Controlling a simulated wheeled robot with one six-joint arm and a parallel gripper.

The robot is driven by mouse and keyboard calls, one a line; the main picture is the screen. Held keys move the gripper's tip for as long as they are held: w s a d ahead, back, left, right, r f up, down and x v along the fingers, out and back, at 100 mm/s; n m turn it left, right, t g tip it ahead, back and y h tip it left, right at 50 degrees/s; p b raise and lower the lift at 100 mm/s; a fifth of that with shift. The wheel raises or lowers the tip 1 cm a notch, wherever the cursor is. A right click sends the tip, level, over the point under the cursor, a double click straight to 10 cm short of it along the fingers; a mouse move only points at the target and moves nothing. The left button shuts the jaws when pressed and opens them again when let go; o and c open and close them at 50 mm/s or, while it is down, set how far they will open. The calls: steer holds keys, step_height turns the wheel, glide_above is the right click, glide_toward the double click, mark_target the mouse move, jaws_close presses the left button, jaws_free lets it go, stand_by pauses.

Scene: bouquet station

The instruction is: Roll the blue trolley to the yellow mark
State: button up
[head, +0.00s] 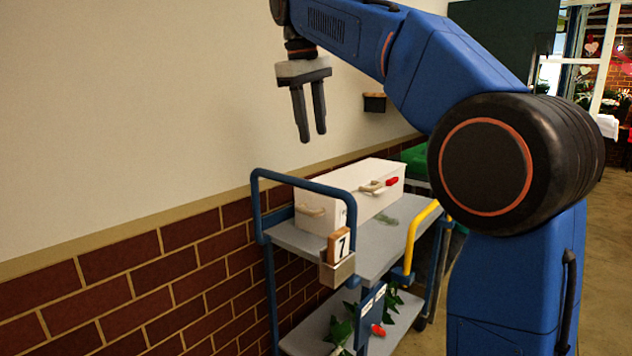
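The blue trolley (375,248) stands against the left wall. It has a blue tube frame, a grey top deck and a grey lower shelf. A blue handle loop (303,183) rises at its left end and a yellow handle (416,232) at its right side. My arm hides part of the trolley's right surroundings. No yellow mark on the floor is in view.
Green leaves and a red flower (378,330) lie on the lower shelf. The brick-based wall (130,290) is close on the left. Open floor (606,235) shows at far right.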

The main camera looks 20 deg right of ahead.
mark_target(320, 185)
steer(key=f, duration=0.4)
steer(key=w+d+f, duration=0.1)
steer(key=f, duration=0.4)
steer(key=d+f, duration=0.1)
steer(key=f, duration=0.4)
steer(key=shift+w+d, duration=0.2)
steer(key=shift+w, duration=0.1)
jaws_close()
